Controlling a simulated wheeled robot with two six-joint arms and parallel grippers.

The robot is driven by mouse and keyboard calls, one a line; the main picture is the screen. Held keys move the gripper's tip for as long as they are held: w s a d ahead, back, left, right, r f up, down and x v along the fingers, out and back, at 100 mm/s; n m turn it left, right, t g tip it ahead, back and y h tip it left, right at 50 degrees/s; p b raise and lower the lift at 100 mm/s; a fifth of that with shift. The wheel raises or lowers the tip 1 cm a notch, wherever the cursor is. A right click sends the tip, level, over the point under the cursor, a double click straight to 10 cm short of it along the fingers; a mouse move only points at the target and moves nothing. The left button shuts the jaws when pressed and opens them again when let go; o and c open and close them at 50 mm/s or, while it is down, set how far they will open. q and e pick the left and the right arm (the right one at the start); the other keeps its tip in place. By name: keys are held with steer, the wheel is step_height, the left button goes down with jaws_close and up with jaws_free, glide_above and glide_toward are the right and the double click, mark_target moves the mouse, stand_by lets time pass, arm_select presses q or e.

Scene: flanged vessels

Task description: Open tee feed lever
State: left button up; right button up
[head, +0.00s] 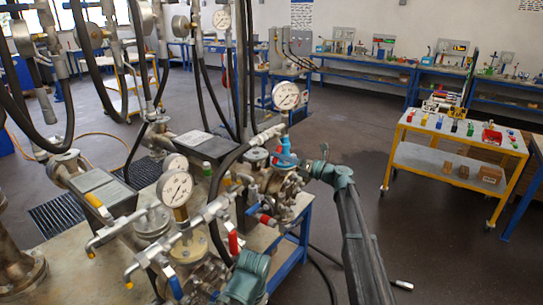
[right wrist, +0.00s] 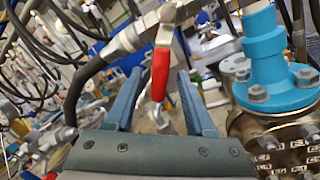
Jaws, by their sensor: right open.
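A red lever (right wrist: 160,75) hangs from a metal valve (right wrist: 172,14) on a pipe in the right wrist view. It shows small in the head view (head: 275,158). My right gripper (right wrist: 160,80) is open, with one finger on each side of the lever in the picture. I see no finger touching it; the depth between them is hard to judge. A light blue flanged tee (right wrist: 265,55) stands right of the right finger, and also shows in the head view (head: 285,143). In the head view my right gripper (head: 290,161) reaches in from the right, partly hidden among fittings. My left gripper is not in view.
A pressure gauge (head: 286,95) stands just above the tee. Black hoses, other gauges (head: 175,188) and another red-handled valve (head: 233,243) crowd the bench. A yellow-framed cart (head: 457,135) stands at the right, with open floor before it.

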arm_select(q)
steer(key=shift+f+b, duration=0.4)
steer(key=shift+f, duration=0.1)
arm_select(e)
steer(key=v, duration=0.9)
steer(key=shift+c, duration=0.3)
